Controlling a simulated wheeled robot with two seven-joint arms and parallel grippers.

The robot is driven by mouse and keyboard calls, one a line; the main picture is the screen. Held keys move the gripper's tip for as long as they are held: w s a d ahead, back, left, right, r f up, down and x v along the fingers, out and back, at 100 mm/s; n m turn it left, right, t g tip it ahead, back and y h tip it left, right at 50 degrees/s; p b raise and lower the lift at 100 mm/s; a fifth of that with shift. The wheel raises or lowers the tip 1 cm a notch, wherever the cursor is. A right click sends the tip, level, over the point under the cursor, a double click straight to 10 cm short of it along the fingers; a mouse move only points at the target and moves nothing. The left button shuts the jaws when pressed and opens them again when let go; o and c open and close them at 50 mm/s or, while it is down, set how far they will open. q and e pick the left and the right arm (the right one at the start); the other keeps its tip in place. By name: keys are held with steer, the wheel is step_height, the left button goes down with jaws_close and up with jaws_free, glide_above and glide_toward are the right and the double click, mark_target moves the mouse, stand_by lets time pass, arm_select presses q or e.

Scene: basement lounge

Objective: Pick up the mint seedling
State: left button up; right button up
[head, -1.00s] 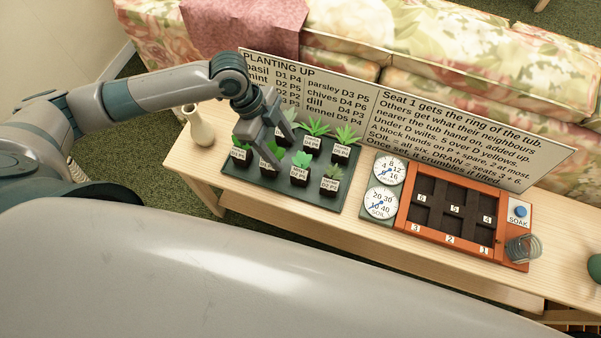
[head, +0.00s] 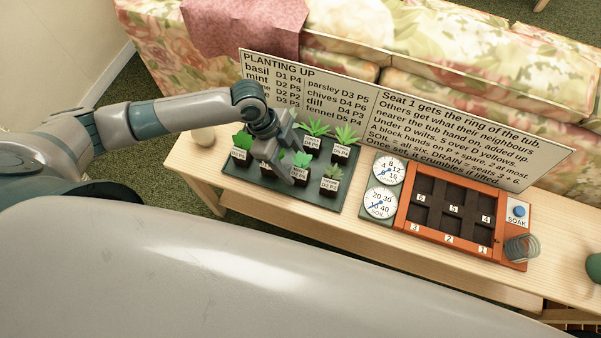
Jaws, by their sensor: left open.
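Several leafy seedlings in dark blocks with small white labels stand in a dark green tray (head: 309,202). The labels are too small to read surely, so I cannot tell which is mint. One seedling (head: 240,149) is at the tray's left, one (head: 301,164) at the front middle, and one (head: 330,181) at the front right. My left gripper (head: 279,162) is open, pointing down low among the seedlings left of the tray's middle. It partly hides a labelled block (head: 265,167) and its plant; I cannot tell whether it touches them. My right gripper is not in view.
A sign (head: 430,120) with planting notes stands along the table's back. Two dials (head: 381,201) and an orange box with numbered compartments (head: 404,223) lie right of the tray.

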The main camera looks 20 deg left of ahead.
mark_target(299, 171)
arm_select(q)
steer(key=shift+x, duration=1.85)
steer(key=shift+c, duration=0.6)
steer(key=c, duration=1.1)
